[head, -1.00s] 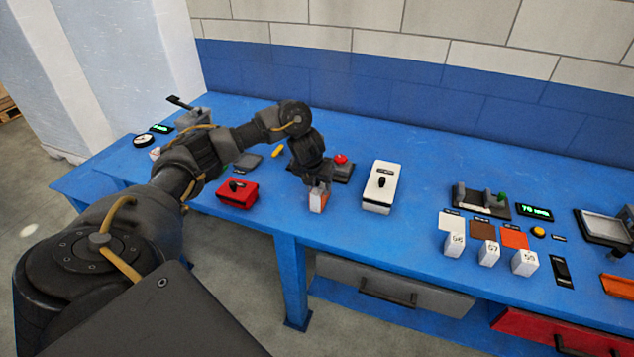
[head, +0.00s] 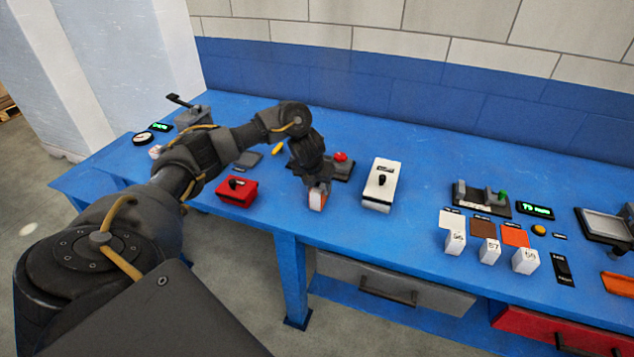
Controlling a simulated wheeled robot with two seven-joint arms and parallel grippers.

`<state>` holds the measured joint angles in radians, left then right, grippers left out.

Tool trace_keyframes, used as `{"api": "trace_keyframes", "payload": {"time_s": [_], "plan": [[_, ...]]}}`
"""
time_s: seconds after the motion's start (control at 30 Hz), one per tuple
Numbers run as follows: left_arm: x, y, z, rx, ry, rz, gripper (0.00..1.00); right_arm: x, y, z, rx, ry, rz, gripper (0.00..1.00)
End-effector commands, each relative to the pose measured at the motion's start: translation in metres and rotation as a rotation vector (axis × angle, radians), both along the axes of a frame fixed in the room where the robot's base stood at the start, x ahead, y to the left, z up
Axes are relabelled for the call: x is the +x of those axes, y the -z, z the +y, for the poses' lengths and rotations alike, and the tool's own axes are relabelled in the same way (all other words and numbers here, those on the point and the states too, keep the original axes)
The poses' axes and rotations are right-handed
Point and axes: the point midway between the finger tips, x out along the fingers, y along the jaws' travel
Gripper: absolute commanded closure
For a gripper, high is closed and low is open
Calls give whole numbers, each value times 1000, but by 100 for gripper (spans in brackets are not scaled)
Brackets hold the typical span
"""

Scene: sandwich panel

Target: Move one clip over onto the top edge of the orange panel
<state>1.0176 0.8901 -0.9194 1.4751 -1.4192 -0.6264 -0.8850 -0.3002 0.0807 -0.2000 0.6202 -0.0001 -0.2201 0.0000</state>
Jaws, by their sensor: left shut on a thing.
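My left gripper (head: 319,187) is shut on a small white block (head: 317,202) with a reddish-brown side face. It holds the block upright at the front part of the blue bench; I cannot tell whether the block touches the surface. An orange square panel (head: 515,236) lies at the right, beside a brown one (head: 483,229) and a white one (head: 452,219). White numbered blocks (head: 489,251) stand in front of these squares. I cannot make out anything that is clearly a clip. My right gripper is not in view.
A red box (head: 236,192) stands left of my left gripper, and a white box (head: 381,186) with a black knob stands right of it. A red button (head: 341,157) is just behind. The blue bench (head: 420,247) is clear between the white box and the numbered blocks.

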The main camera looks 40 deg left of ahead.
Motion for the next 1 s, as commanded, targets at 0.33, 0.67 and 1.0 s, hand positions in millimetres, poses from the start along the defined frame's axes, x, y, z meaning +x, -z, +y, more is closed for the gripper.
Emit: {"api": "trace_keyframes", "payload": {"time_s": [0.33,0.67,1.0], "plan": [[0,0,0,0,0,0,69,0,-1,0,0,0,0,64],[0,6,0,1,0,0,69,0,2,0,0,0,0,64],[0,7,0,0,0,0,69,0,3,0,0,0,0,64]]}}
